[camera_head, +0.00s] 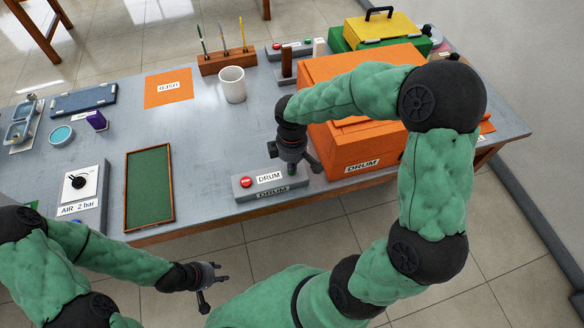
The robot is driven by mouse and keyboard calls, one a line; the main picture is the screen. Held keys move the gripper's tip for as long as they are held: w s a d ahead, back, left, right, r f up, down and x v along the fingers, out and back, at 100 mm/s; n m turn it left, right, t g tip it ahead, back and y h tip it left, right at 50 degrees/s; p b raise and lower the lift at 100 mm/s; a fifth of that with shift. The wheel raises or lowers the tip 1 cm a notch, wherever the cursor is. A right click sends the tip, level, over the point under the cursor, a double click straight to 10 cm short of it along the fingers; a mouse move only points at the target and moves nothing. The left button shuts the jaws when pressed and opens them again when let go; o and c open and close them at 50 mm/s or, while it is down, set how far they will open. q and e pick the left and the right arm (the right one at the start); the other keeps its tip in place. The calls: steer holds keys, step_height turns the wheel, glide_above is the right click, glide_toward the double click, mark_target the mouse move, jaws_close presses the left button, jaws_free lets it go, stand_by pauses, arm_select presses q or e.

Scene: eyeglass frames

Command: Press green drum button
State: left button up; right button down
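The grey drum control box (262,187) stands near the table's front edge, with a red button (246,182) at its left end and "DRUM" labels. A small bit of the green button (292,171) shows at its right end, directly under my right gripper (297,168). The gripper points down there and hides most of the button. I cannot tell whether it touches the button, or whether its fingers are open or shut. My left gripper (212,287) is low, in front of the table, empty, with its fingers spread apart.
The orange drum machine (362,150) stands just right of the control box, behind my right arm. A green wood-framed tray (150,187) and the "AIR 2 bar" panel (82,187) lie to the left. A white mug (232,85) stands behind. The table between them is clear.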

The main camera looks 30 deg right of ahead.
steer(key=shift+f, duration=0.2)
steer(key=shift+r, duration=0.15)
steer(key=shift+r+p, duration=2.45)
steer(key=shift+r, duration=0.35)
steer(key=shift+s+f, duration=0.1)
